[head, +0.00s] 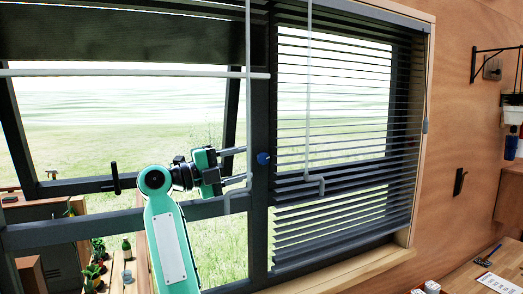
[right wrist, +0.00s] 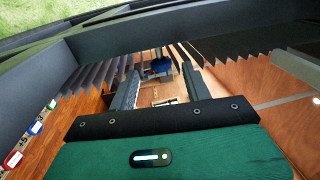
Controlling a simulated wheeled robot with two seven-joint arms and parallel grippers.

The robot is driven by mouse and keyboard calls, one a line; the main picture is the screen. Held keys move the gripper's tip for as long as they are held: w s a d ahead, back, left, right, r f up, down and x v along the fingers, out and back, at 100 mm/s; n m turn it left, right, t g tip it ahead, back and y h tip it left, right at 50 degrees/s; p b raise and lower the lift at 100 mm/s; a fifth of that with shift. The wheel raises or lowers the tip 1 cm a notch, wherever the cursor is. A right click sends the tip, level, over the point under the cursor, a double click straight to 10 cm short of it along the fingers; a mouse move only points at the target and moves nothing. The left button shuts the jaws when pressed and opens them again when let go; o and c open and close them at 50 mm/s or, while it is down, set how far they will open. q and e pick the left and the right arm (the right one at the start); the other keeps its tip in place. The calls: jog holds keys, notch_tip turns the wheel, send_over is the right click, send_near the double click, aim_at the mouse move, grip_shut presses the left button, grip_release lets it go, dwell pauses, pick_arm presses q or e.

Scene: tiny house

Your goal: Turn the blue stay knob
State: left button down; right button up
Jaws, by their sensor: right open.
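The blue stay knob (head: 263,158) sits on the dark upright post between the two window panes. My right gripper (head: 246,164) is left of the knob in the head view, pointing right with its two grey fingers apart. The knob appears just beyond the fingertips, nearer the height of the upper finger. In the right wrist view the blue knob (right wrist: 161,65) shows between the ends of the open fingers (right wrist: 163,76). I cannot tell whether either finger touches it. My left gripper is not in view.
Slatted blinds (head: 345,110) cover the right window close beside the knob. A thin grey rod (head: 248,80) hangs down near the fingertips. The tilted left window pane has a black handle (head: 115,178). A wooden table (head: 455,278) stands at lower right.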

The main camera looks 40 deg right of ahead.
aim_at(256, 159)
jog(key=p+x, duration=0.2)
jog(key=x, duration=0.3)
jog(key=shift+s+d+r, duration=0.1)
jog(key=shift+d+r, duration=0.05)
jog(key=shift+d, duration=0.05)
jog(key=shift+s+d, duration=0.15)
jog(key=shift+d, duration=0.3)
jog(key=shift+c, duration=0.2)
jog(key=shift+a, duration=0.1)
jog(key=c, duration=0.9)
jog(key=shift+t+y, duration=0.5)
jog(key=shift+y, duration=1.3)
